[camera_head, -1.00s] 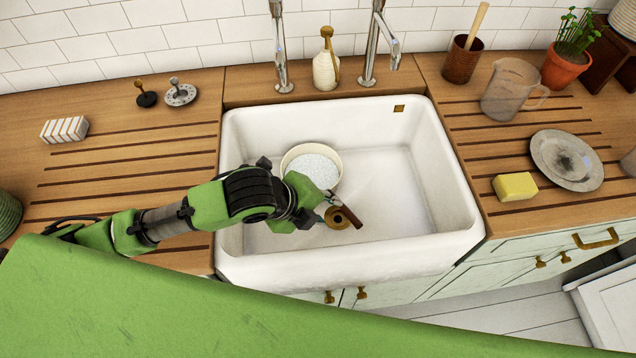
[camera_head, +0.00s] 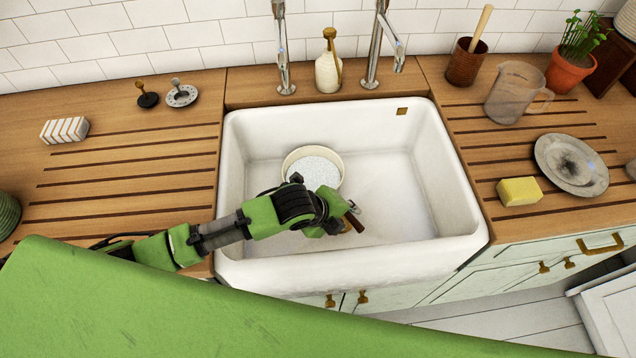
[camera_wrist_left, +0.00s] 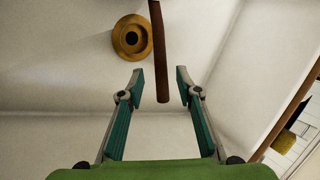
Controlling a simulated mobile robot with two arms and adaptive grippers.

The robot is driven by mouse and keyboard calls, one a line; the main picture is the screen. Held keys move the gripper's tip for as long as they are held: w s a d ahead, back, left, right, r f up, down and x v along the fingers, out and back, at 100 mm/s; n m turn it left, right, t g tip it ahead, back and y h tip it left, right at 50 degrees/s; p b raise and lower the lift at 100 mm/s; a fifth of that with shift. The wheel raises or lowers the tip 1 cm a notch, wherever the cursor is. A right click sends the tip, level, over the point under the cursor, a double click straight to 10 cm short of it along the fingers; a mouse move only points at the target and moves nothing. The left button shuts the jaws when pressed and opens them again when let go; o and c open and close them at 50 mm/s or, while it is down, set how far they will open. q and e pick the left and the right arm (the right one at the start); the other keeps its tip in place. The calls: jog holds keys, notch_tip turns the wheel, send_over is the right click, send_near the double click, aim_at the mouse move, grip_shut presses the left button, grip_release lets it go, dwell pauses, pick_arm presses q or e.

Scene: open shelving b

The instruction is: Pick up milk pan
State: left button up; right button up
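The milk pan (camera_head: 328,160) is a round, cream-rimmed pan with a pale speckled inside. It sits in the white sink, left of the middle. Its brown handle (camera_head: 354,222) points toward the sink's front and is partly hidden by my left arm. In the left wrist view the handle (camera_wrist_left: 158,50) runs down from the top, its end appearing between the fingers. My left gripper (camera_wrist_left: 160,74) is open, with a visible gap on both sides of the handle. I cannot tell whether the handle is at fingertip depth. My right gripper is not in view.
The white sink (camera_head: 430,190) has raised walls around the pan. A brass drain (camera_wrist_left: 132,38) lies beside the handle. Two taps (camera_head: 281,50) and a soap bottle (camera_head: 327,74) stand behind. A yellow sponge (camera_head: 519,191) and grey plate (camera_head: 570,165) are on the right counter.

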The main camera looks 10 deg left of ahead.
aim_at(350, 216)
pick_arm(q)
jog(key=shift+x, duration=1.6)
jog(key=shift+r, duration=0.1)
grip_shut()
jog(key=shift+w+r, duration=0.1)
jog(key=shift+r, duration=0.15)
